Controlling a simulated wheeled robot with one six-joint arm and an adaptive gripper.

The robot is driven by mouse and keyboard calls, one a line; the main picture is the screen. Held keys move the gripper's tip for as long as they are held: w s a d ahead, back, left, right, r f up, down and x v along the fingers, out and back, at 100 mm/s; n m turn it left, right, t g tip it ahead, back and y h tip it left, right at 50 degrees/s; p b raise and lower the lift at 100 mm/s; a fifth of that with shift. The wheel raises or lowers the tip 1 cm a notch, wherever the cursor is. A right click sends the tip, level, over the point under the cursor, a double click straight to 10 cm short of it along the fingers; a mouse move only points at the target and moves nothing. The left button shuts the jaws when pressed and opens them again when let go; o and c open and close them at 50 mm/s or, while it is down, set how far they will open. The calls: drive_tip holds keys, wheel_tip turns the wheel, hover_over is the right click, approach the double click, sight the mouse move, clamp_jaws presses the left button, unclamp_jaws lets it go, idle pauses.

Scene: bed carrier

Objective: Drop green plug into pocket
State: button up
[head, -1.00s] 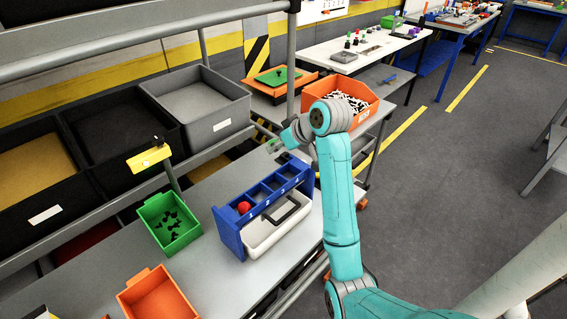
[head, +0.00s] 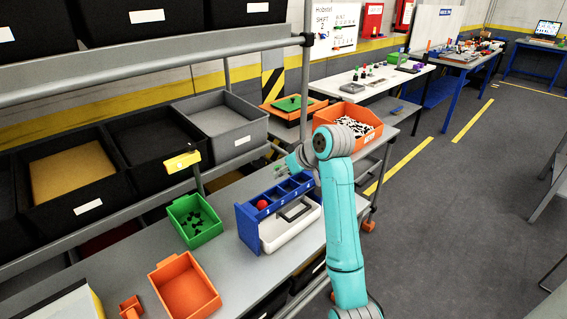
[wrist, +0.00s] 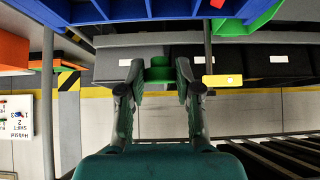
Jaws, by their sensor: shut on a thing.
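My gripper (wrist: 160,88) is shut on a green plug (wrist: 159,70), which sits between the fingertips in the wrist view. In the head view my gripper (head: 281,170) is small and hangs just behind the right part of the blue rack; the plug is hard to make out there. The blue rack (head: 247,228) has a row of numbered pockets and stands on the grey bench. The other visible pockets look empty. The rack also shows along the top of the wrist view (wrist: 130,9).
A green bin (head: 196,238) with dark parts and an orange bin (head: 186,295) stand to the left. An orange bin (head: 368,136) of black-and-white parts is behind my arm. Dark shelf bins (head: 225,147) line the back.

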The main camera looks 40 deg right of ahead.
drive_tip(key=shift+f, duration=0.95)
drive_tip(key=o, duration=0.9)
drive_tip(key=v, duration=0.7)
drive_tip(key=shift+s+r, duration=0.2)
drive_tip(key=shift+s, duration=0.1)
